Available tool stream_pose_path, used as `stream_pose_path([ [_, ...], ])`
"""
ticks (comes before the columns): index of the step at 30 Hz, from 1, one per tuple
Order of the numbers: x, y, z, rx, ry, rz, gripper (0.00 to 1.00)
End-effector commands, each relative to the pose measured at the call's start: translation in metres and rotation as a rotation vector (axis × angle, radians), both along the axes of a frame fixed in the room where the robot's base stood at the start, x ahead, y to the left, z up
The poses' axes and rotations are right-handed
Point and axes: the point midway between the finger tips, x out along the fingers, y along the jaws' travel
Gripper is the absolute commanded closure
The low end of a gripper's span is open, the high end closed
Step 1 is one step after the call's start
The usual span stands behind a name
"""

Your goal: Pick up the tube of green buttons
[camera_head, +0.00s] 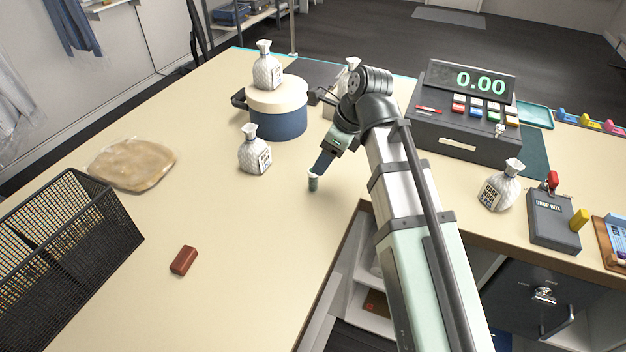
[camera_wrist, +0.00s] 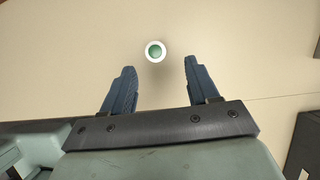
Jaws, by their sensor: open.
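A small tube of green buttons (camera_head: 313,183) with a white top stands upright on the counter, near its inner edge. In the wrist view the tube (camera_wrist: 155,51) shows from above as a white ring with a green centre. It lies just beyond my fingertips, in line with the gap between them. My gripper (camera_wrist: 159,70) is open and empty, pointing down toward the counter. In the head view my gripper (camera_head: 322,164) is right above or beside the tube; the exact gap cannot be told there.
A white bag (camera_head: 253,152) and a blue pot with cream lid (camera_head: 278,112) stand behind the tube. A cash register (camera_head: 465,125) is at the right. A black wire basket (camera_head: 110,215) and a red-brown block (camera_head: 184,260) are at the left. The counter between is clear.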

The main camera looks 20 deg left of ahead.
Motion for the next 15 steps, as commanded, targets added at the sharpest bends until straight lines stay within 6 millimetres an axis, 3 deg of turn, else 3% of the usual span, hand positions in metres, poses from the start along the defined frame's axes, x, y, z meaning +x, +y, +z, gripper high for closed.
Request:
stream_pose_path([
  [6, -0.001, 0.010, -0.025, 0.000, 0.001, 0.001, 0.40],
  [15, -0.001, 0.015, -0.036, 0.001, -0.001, 0.001, 0.40],
])
